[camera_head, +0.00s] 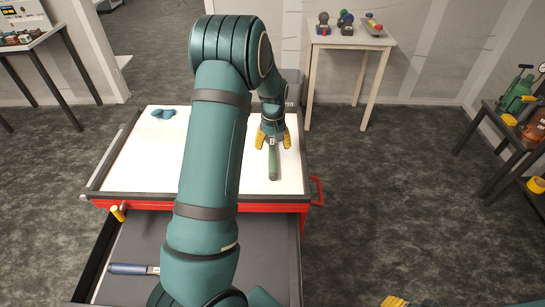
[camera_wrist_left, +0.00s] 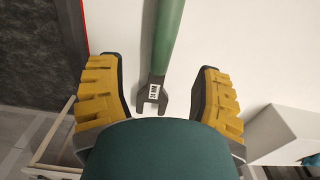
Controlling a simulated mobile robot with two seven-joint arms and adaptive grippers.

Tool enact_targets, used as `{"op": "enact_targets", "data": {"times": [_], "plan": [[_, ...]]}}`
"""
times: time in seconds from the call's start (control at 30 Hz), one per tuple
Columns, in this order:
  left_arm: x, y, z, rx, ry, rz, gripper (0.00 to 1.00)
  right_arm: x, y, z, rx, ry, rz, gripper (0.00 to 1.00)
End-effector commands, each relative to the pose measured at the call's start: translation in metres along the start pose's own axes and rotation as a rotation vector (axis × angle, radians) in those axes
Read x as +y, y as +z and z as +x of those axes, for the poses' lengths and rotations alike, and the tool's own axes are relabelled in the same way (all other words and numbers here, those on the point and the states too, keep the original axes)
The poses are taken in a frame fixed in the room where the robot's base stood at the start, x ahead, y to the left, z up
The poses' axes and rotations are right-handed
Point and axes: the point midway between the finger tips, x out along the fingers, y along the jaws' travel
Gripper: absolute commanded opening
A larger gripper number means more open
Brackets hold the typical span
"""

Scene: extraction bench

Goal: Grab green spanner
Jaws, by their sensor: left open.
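The green spanner (camera_head: 273,165) lies on the white top of the red cabinet, near its right side, with its handle toward the front. My left gripper (camera_head: 272,138) is open above the far end of the spanner. In the left wrist view the spanner's green handle (camera_wrist_left: 168,35) runs up between the two yellow-padded fingers. Its dark open-ended head, with a small white label, lies between the fingers with clear room on both sides. The fingers do not close on it. Yellow finger pads of my right gripper (camera_head: 395,301) show at the bottom edge, mostly cut off.
The red cabinet's white top (camera_head: 140,165) also holds a small blue object (camera_head: 163,113) at the back left. A dark drawer (camera_head: 135,240) stands open in front, with a blue-handled tool (camera_head: 130,268) inside. A side table (camera_head: 350,38) stands behind, a shelf of equipment (camera_head: 510,125) at right.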

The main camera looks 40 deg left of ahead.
Motion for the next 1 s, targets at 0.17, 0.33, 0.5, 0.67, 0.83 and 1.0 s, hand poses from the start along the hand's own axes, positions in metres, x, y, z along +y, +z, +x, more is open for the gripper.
{"op": "enact_targets", "data": {"times": [0.17, 0.33, 0.5, 0.67, 0.83, 1.0], "plan": [[0.0, 0.001, 0.009, -0.002, -0.001, 0.0, 0.66, 0.0, 0.0, 0.0, 0.0, 0.0, 0.0, 0.47], [-0.001, 0.002, 0.029, -0.004, -0.002, 0.001, 0.66, 0.0, 0.0, 0.001, 0.0, 0.0, 0.0, 0.47], [-0.002, 0.002, 0.052, -0.002, -0.001, 0.0, 0.66, 0.001, 0.0, 0.002, 0.0, 0.0, 0.0, 0.47], [-0.001, 0.002, 0.055, 0.0, 0.0, 0.0, 0.66, 0.001, 0.0, 0.002, 0.0, 0.0, 0.0, 0.47], [-0.001, 0.002, 0.055, 0.0, 0.0, 0.0, 0.47, 0.001, 0.0, 0.002, 0.0, 0.0, 0.0, 0.47], [-0.001, 0.002, 0.055, 0.0, 0.0, 0.0, 0.0, 0.001, 0.0, 0.002, 0.0, 0.0, 0.0, 0.47]]}}
